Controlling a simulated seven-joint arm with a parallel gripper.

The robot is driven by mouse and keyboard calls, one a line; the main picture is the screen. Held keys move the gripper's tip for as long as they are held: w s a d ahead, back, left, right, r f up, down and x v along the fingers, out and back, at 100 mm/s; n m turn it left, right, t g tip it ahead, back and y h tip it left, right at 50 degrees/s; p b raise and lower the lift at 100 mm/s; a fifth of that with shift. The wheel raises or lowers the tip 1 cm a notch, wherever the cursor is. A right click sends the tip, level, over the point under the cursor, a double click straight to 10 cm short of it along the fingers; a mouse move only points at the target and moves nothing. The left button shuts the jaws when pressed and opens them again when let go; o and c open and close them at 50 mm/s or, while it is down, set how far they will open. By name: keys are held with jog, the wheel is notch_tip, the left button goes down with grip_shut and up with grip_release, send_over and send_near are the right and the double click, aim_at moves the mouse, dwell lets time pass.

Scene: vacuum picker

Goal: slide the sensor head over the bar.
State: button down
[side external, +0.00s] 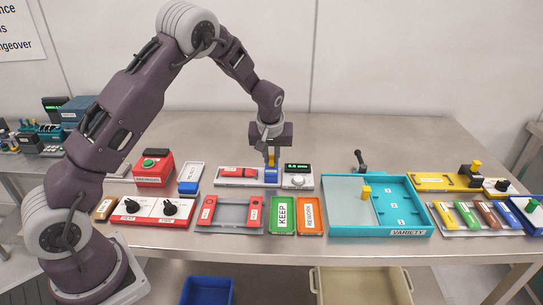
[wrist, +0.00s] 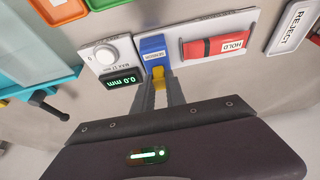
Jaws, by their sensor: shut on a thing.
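The sensor head is a blue block (side external: 271,177) with a yellow grip, on a pale plate at the middle of the bench. In the wrist view the blue sensor head (wrist: 154,49) shows its label. My gripper (side external: 270,152) comes down from above, its two fingers shut on the yellow grip, as the wrist view (wrist: 159,78) also shows. The bar is red with a HOLD label (side external: 238,172). It lies on the same plate, left of the sensor head in the side view, with a small gap between them.
A display (side external: 297,167) reading 0.0 mm and a white knob (side external: 298,181) stand right beside the sensor head. Green KEEP (side external: 282,216) and orange (side external: 311,216) trays lie in front. A teal VARIETY tray (side external: 407,233) is to the right. The bench behind is clear.

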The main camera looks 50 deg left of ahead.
dwell(0.4)
jog(key=s+a, duration=0.7)
jog(key=shift+s+a, duration=0.35)
jog(key=shift+s, duration=0.05)
jog(key=c, duration=1.4)
grip_release()
jog(key=shift+s+a, duration=0.1)
jog(key=shift+o, duration=0.2)
jog(key=shift+r, duration=0.15)
jog(key=v, duration=0.7)
